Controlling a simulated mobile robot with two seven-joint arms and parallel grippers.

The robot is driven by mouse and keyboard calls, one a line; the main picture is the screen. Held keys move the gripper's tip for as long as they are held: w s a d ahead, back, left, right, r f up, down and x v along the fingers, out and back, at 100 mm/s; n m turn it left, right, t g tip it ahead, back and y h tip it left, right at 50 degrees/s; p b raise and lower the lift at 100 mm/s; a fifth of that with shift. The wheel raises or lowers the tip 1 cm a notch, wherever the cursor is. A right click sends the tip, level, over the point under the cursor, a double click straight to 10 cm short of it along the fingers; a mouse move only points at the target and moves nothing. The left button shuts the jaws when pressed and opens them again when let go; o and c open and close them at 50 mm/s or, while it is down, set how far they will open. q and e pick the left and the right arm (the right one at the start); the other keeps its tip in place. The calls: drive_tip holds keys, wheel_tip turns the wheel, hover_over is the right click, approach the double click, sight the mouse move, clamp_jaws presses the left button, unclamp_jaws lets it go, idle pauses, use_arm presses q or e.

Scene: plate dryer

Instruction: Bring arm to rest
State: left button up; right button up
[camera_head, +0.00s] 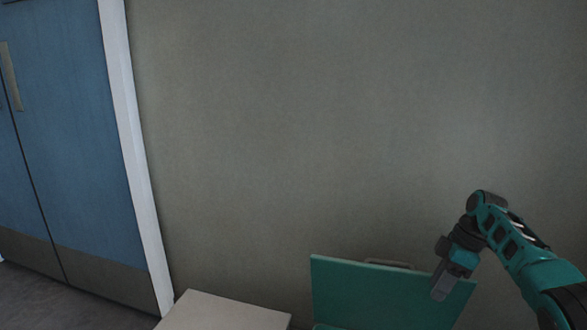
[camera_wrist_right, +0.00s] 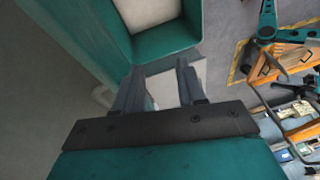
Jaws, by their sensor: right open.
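My right arm, teal and dark grey, reaches in from the lower right in the head view. My right gripper (camera_head: 441,284) points downward in front of a teal panel (camera_head: 365,297) and looks empty. In the right wrist view, the two dark fingers of this gripper (camera_wrist_right: 158,85) stand apart with nothing between them. Beyond them is the teal rim (camera_wrist_right: 160,42) of an open box-like thing with a pale inside. I cannot tell whether the fingertips touch it. My left gripper does not show in the head view.
A pale flat top (camera_head: 222,313) stands at the bottom middle. A blue double door (camera_head: 75,140) is at the left. The wall (camera_head: 330,120) fills the back.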

drive_tip(key=s+a+f+m+t+h, duration=0.1)
drive_tip(key=s+a+f+m+t, duration=0.15)
drive_tip(key=f, duration=0.65)
drive_tip(key=s+a+f+m+t+h, duration=0.1)
drive_tip(key=s+a+f, duration=0.3)
drive_tip(key=f, duration=0.4)
drive_tip(key=s+a+f+m+t, duration=0.1)
drive_tip(key=s+a+m+t, duration=0.25)
drive_tip(key=s+a, duration=0.65)
drive_tip(key=s+a+r+m+t+y, duration=0.2)
drive_tip(key=s+r+m+t, duration=0.2)
drive_tip(key=s+r, duration=0.55)
use_arm(q)
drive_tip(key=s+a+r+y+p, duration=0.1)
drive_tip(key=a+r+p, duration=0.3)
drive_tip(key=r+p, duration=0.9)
drive_tip(key=p, duration=0.7)
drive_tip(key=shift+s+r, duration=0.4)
use_arm(e)
drive_tip(key=s+d+r, duration=0.1)
drive_tip(key=d+r, duration=0.1)
drive_tip(key=r, duration=0.4)
drive_tip(key=s+d+r+h, duration=0.1)
drive_tip(key=s+d+r, duration=0.1)
drive_tip(key=r, duration=0.4)
drive_tip(key=shift+d+h, duration=0.2)
drive_tip(key=shift+h, duration=0.1)
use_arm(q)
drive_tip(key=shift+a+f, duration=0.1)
